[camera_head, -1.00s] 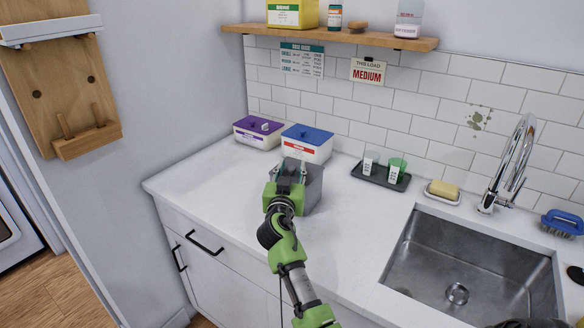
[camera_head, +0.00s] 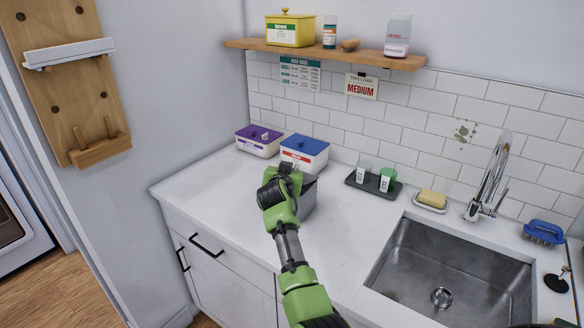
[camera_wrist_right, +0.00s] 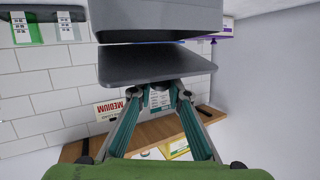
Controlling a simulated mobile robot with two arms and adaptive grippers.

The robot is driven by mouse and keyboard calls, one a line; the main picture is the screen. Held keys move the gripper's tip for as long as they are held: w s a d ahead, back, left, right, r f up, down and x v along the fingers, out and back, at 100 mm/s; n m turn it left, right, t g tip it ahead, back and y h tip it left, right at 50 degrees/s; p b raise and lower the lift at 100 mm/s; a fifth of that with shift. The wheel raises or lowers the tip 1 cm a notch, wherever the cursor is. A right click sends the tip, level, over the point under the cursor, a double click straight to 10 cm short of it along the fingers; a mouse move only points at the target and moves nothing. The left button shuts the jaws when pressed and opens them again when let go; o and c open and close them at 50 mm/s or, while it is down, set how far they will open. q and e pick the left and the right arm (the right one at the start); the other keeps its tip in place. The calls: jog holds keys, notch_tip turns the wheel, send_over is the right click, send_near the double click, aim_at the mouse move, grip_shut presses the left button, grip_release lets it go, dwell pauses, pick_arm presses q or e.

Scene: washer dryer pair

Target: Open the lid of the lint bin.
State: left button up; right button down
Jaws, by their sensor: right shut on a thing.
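The lint bin (camera_head: 309,196) is a grey box on the white counter, in front of the blue-lidded box. My right arm hides much of it in the head view. In the right wrist view, which is upside down, the bin body (camera_wrist_right: 155,18) is at the top. Its flat dark grey lid (camera_wrist_right: 155,66) shows below it, with a dark gap between lid and body, so the lid stands raised from the bin along this side. My right gripper (camera_wrist_right: 158,92) is shut at the lid's edge; exactly what lies between the fingertips is hard to see. My left gripper is not in view.
A purple-lidded box (camera_head: 258,140) and a blue-lidded box (camera_head: 304,153) stand close behind the bin. A wooden shelf (camera_head: 330,54) hangs above. The counter left of the bin is clear.

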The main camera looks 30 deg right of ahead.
jog(key=shift+w+d+r+y, duration=0.2)
jog(key=shift+d+r+y, duration=0.1)
jog(key=shift+r, duration=0.15)
jog(key=shift+w+d, duration=0.15)
jog(key=shift+w, duration=0.1)
jog(key=shift+w+d+r, duration=0.25)
jog(key=shift+w+d, duration=0.1)
jog(key=shift+d, duration=0.05)
jog(key=shift+d+r, duration=0.2)
jog(key=shift+r, duration=0.15)
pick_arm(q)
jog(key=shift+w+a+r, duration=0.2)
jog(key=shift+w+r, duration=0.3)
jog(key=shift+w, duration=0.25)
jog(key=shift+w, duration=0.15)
